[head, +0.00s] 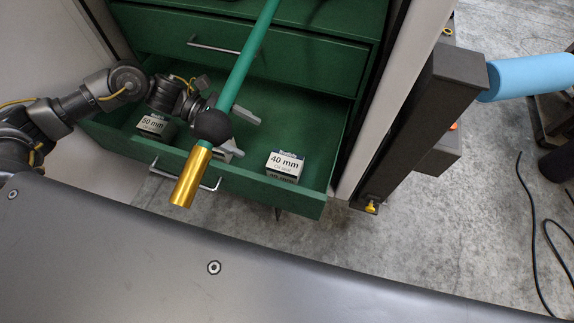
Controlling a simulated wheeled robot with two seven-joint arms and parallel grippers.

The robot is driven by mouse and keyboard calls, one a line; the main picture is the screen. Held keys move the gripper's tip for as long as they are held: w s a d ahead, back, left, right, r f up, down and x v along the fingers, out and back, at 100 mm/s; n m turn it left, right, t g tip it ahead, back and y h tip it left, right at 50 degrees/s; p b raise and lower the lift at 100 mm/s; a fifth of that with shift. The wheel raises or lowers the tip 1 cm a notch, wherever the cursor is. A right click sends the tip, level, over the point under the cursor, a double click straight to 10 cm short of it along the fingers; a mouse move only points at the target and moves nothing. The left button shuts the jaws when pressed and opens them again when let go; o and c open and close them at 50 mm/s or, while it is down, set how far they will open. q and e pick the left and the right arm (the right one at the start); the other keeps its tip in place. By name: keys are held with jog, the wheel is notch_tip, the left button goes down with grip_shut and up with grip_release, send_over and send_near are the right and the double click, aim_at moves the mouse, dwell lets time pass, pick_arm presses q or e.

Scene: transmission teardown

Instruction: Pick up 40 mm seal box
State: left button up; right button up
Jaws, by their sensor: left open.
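The 40 mm seal box (285,165) is a small white and grey box with "40 mm" on its label. It stands in the right part of the open green drawer (310,205). My left gripper (248,138) is over the drawer, up and left of the 40 mm box. Its fingers are apart and point toward the right, with nothing seen between them. A gap shows between the fingers and the box. A green rod partly hides the gripper. My right gripper is not in view.
A 50 mm box (152,124) sits in the drawer's left part, near my left arm. The green rod (245,70), with a black ball and gold end, crosses above the drawer. A closed drawer (280,57) is behind. A dark post (440,110) stands right of the cabinet.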

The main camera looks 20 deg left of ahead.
aim_at(280, 160)
pick_arm(q)
jog(key=d+f, duration=0.4)
jog(key=f, duration=0.1)
jog(key=shift+d+p, duration=0.3)
jog(key=shift+d, duration=0.1)
jog(key=shift+d+f, duration=0.25)
jog(key=shift+f, duration=0.1)
jog(key=p+x, duration=0.4)
jog(key=shift+d+f, duration=0.15)
jog(key=shift+d, duration=0.2)
jog(key=shift+d+f+p, duration=0.15)
jog(key=shift+p, duration=0.15)
jog(key=shift+f, duration=0.1)
jog(key=shift+c, duration=0.6)
jog(key=c, duration=1)
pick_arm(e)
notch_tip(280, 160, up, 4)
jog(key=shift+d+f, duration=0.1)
